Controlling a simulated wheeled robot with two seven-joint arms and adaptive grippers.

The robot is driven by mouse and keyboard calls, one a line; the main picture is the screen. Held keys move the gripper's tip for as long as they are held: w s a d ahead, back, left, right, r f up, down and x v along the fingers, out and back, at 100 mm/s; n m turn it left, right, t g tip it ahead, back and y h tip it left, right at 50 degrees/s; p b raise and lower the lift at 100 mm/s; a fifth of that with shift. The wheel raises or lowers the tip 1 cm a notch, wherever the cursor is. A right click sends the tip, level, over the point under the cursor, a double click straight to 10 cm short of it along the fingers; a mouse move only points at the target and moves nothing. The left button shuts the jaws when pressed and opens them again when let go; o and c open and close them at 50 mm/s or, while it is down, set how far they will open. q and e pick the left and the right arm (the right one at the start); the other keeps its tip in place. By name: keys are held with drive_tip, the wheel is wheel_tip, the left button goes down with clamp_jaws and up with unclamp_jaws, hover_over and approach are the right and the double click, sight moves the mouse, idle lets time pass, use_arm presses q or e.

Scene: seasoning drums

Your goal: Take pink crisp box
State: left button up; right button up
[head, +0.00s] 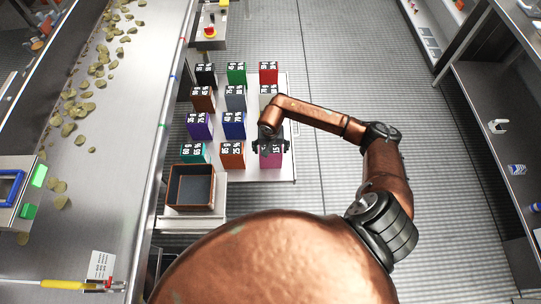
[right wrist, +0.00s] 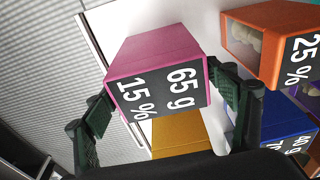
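The pink box (head: 271,160) stands at the near right corner of the white stand, partly hidden by my right gripper (head: 272,143). In the right wrist view the pink box (right wrist: 155,55) has a dark label face reading "65 g" and "15 %". My right gripper (right wrist: 160,85) is open around it, with one finger on each side of the label face. The fingertips are close to the box's sides; I cannot tell whether they touch. My left gripper is not in view.
Coloured boxes stand in rows on the white stand (head: 288,172), including an orange box (head: 232,154) left of the pink one. A yellow box (right wrist: 180,132) is close by. An empty dark bin (head: 190,186) stands near left. A conveyor (head: 120,140) with chips runs left.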

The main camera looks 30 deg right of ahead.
drive_tip(key=c, duration=1.3)
drive_tip(key=shift+r, duration=0.15)
